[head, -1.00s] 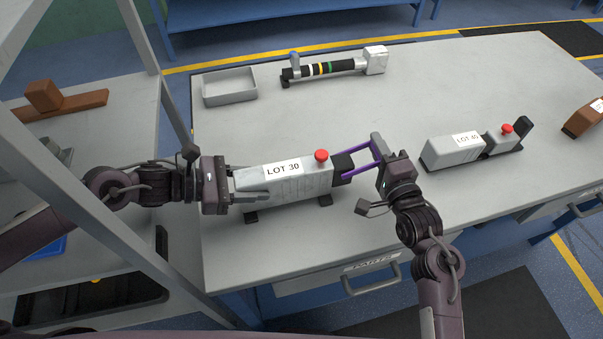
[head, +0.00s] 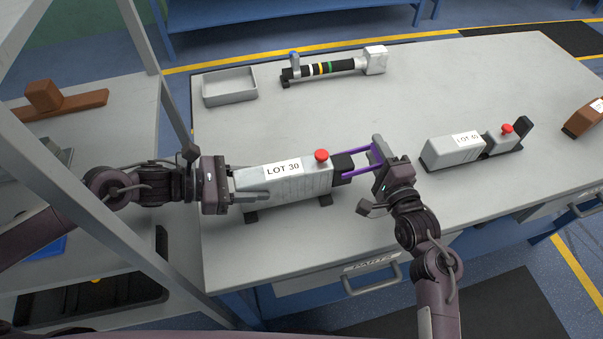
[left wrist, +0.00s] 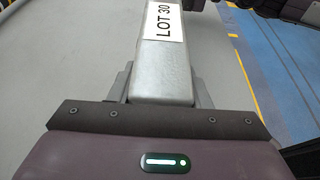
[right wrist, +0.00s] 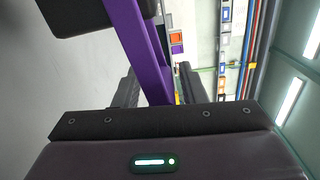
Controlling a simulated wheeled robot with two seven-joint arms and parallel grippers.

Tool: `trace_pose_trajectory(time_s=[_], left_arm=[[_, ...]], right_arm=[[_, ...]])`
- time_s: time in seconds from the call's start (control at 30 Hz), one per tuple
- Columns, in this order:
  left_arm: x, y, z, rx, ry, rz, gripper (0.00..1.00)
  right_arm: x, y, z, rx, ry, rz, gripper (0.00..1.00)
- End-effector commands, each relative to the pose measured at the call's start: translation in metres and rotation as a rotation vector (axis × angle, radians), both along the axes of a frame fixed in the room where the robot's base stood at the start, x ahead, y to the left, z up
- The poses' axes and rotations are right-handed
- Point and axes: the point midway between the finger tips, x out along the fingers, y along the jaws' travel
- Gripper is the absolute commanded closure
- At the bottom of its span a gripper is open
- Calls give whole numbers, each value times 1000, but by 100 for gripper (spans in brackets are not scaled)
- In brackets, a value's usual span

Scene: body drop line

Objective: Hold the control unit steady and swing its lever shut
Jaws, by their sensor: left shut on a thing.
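The control unit (head: 285,188) is a long pale grey box marked LOT 30 with a red button on top. It stands on black feet on the table. It also shows in the left wrist view (left wrist: 163,68). My left gripper (head: 245,192) is shut on the unit's left end. My right gripper (head: 376,178) is at the lever's outer end. In the right wrist view a purple lever arm (right wrist: 140,50) runs between its spread fingers, with a gap showing.
A second grey unit (head: 455,152), with a red button and a raised black end, stands to the right. A grey tray (head: 230,87) and a black cylinder with coloured bands (head: 330,68) lie at the back. A brown block (head: 585,118) is at the far right. The front table (head: 310,240) is clear.

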Motion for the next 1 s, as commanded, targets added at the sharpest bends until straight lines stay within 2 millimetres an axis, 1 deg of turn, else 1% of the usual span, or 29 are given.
trace_pose_trajectory(time_s=[0.03,0.27,0.37,0.47,0.8,0.9,1.0], left_arm=[[-4,2,-10,15,19,1,91],[-4,2,-10,15,19,1,91],[-4,2,-10,15,19,1,91],[-4,2,-10,15,19,1,91],[-4,2,-10,15,19,1,91],[-4,2,-10,15,19,1,91],[-4,2,-9,14,19,1,91]], right_arm=[[0,0,0,-1,-1,0,59],[0,-1,1,-1,-3,-1,59],[-3,-2,0,-1,-3,-2,59],[-15,-6,0,-2,-3,-3,59],[-82,-27,0,-3,-1,-2,59],[-97,-32,0,-1,0,-1,59],[-108,-36,0,0,-3,-2,59]])
